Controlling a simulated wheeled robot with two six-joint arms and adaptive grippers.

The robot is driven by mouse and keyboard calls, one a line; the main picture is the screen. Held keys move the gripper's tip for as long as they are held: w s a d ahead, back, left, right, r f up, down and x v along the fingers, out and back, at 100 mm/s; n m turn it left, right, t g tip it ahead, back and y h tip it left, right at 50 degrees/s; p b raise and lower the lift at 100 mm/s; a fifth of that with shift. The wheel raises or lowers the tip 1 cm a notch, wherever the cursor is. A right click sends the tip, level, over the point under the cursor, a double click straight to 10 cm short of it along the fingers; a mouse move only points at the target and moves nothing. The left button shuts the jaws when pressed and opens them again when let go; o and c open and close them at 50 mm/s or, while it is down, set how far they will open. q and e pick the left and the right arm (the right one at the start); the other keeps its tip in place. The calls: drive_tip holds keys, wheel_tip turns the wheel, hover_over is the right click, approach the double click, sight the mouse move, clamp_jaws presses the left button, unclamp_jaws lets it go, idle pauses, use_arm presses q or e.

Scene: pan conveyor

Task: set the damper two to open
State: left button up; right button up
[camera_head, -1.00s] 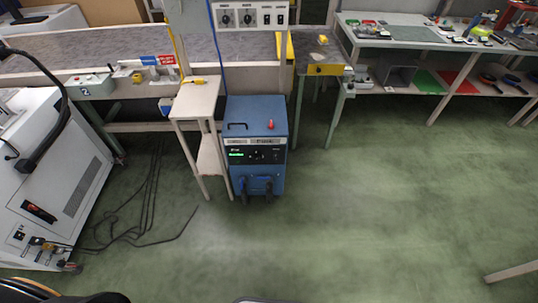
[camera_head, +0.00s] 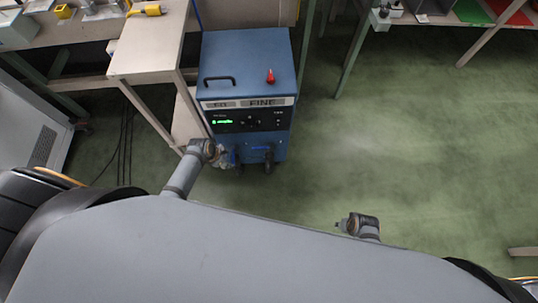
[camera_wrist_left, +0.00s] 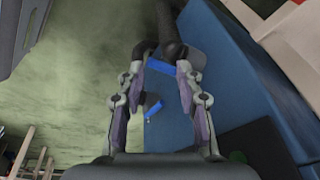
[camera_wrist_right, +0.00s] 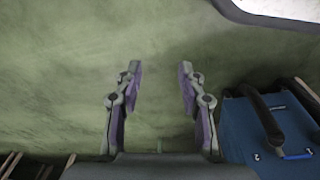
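A blue cabinet (camera_head: 246,62) has two black hose-like fittings low on its front; one (camera_head: 268,162) shows clearly. My right gripper (camera_wrist_right: 160,75) is open and empty over the floor.
The cabinet has a red knob (camera_head: 270,76), a handle (camera_head: 219,80) and a green display on it. A pale stand (camera_head: 150,50) is close on its left. Cables (camera_head: 125,140) lie on the floor at left. The green floor (camera_head: 420,140) at right is clear.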

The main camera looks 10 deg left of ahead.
use_arm(q)
drive_tip(key=w+m+b, duration=0.1)
drive_tip(key=w+d, duration=0.1)
drive_tip(key=w+m+b, duration=0.1)
drive_tip(key=w, duration=0.1)
drive_tip(key=shift+w+d+r+m+h+b, duration=0.1)
drive_tip(key=shift+d+r+m+h+b, duration=0.1)
drive_tip(key=shift+d+m+h+b, duration=0.15)
wheel_tip(320, 180, up, 5)
drive_tip(key=w+d+m+h+b, duration=0.2)
drive_tip(key=d+m+b, duration=0.1)
drive_tip(key=m, duration=0.1)
drive_tip(key=b, duration=0.2)
hover_over(253, 148)
drive_tip(key=s+a, duration=0.2)
wheel_tip(253, 148, down, 4)
drive_tip(key=shift+y, duration=0.25)
drive_tip(key=b+x, duration=0.2)
drive_tip(key=x, duration=0.2)
drive_tip(key=shift+w+a, duration=0.15)
drive_tip(key=shift+w, duration=0.1)
drive_tip(key=shift+w+f, duration=0.1)
drive_tip(key=shift+f, duration=0.3)
use_arm(e)
drive_tip(key=w+a+r+t+y, duration=0.1)
drive_tip(key=w+a+r, duration=0.2)
drive_tip(key=r, duration=0.3)
drive_tip(key=shift+a, duration=0.6)
use_arm(q)
drive_tip(key=shift+c, duration=0.3)
